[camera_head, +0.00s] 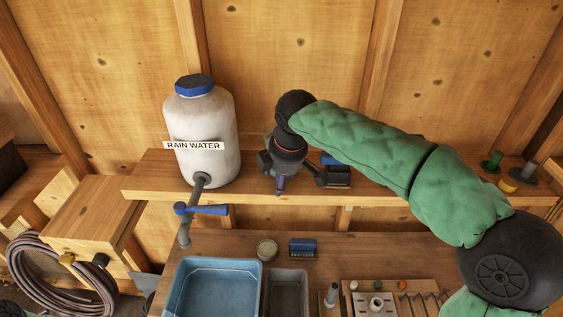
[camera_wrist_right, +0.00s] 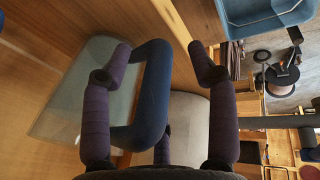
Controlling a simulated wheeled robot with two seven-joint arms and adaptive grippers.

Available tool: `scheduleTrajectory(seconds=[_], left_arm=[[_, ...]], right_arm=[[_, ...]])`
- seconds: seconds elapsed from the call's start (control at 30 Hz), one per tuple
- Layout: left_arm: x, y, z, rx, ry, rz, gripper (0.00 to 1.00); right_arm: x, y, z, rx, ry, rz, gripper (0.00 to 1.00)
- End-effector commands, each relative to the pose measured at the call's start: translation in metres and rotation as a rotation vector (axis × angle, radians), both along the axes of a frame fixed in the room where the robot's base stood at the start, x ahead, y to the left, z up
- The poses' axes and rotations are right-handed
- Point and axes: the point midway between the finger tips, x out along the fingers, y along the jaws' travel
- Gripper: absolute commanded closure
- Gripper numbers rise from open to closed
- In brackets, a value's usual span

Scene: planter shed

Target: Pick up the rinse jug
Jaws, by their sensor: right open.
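The rinse jug (camera_wrist_right: 85,85) shows in the right wrist view as a pale, see-through body with a dark blue loop handle (camera_wrist_right: 153,95). My right gripper (camera_wrist_right: 163,62) is open. My left gripper is not in view.
A white rain water tank (camera_head: 210,120) with a blue lid stands left of the gripper on the shelf (camera_head: 150,180). Its blue-handled tap (camera_head: 200,209) hangs over a blue basin (camera_head: 215,265). Small spools (camera_head: 491,162) stand at the shelf's right end.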

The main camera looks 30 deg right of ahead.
Motion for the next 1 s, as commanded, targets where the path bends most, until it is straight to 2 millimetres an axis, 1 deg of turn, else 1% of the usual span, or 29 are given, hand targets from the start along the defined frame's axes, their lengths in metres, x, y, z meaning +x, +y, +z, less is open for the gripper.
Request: scheduleTrajectory(seconds=[0.03, 0.1, 0.33, 0.53, 0.57, 1.0], left_arm=[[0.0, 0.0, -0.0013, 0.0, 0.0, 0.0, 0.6], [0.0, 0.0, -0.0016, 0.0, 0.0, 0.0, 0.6], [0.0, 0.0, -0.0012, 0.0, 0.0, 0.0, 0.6], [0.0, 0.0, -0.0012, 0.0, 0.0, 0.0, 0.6], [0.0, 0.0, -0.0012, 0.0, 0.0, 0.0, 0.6], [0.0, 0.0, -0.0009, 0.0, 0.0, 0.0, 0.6]], right_arm=[[0.0009, -0.0004, -0.005, -0.001, 0.003, 0.0, 0.41], [0.002, -0.0005, -0.0076, 0.0, 0.001, 0.0, 0.41], [0.0024, -0.0003, -0.0075, 0.001, 0.001, 0.0, 0.41], [0.0024, -0.0003, -0.0073, 0.0, 0.0, 0.0, 0.97], [0.0025, -0.0003, -0.0073, 0.0, 0.0, 0.0, 1.0], [0.0031, -0.0009, -0.0037, 0.0, -0.006, -0.001, 1.0]])
